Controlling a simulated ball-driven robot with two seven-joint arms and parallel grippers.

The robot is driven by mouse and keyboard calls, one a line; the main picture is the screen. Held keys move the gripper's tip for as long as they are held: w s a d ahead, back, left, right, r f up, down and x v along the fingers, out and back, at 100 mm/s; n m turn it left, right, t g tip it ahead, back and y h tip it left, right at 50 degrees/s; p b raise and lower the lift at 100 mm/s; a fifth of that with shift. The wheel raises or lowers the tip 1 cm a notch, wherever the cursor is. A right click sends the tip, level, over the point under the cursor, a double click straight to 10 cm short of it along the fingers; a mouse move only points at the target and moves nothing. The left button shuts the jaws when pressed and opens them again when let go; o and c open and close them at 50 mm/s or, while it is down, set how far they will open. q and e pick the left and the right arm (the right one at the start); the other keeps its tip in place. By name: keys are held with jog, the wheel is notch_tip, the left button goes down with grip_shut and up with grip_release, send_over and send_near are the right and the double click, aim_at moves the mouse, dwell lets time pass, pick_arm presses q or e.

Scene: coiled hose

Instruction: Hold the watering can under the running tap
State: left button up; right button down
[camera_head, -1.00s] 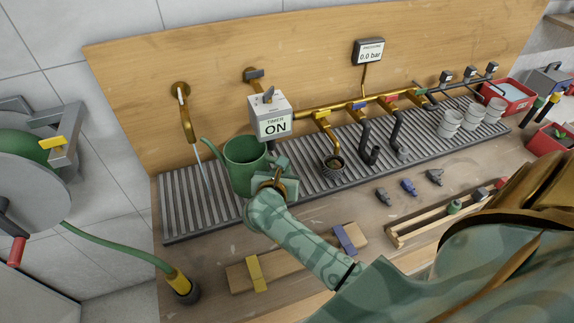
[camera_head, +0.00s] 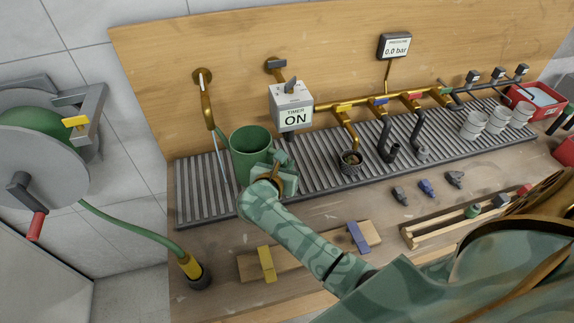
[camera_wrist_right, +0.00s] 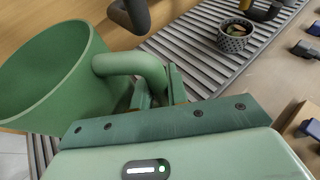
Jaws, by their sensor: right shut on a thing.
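The green watering can (camera_head: 248,158) stands over the slatted grate, with its open top up. My right gripper (camera_head: 276,174) is shut on its handle, which also shows in the right wrist view (camera_wrist_right: 135,66). The brass tap (camera_head: 206,100) is on the wooden wall to the left of the can. The stream does not appear to enter the can's open top. I cannot tell if the can's base touches the grate. My left gripper is not in view.
The timer box (camera_head: 291,106) reading ON hangs right behind the can. A small pot (camera_head: 350,164) sits under another brass spout on the grate (camera_head: 310,165). The hose reel (camera_head: 40,160) is at the left. Connectors and a wooden block lie in front.

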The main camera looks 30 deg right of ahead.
aim_at(248, 155)
jog(key=w+a+b, duration=0.2)
jog(key=a, duration=0.1)
jog(key=w+a+b, duration=0.1)
jog(key=a, duration=0.1)
jog(key=shift+w+a+f+b, duration=0.1)
jog(key=shift+w+f+b, duration=0.15)
jog(key=shift+b, duration=0.15)
jog(key=shift+w+a+r, duration=0.2)
jog(key=shift+w+a, duration=0.1)
jog(key=shift+a, duration=0.15)
jog(key=shift+r, duration=0.1)
dwell(5.3)
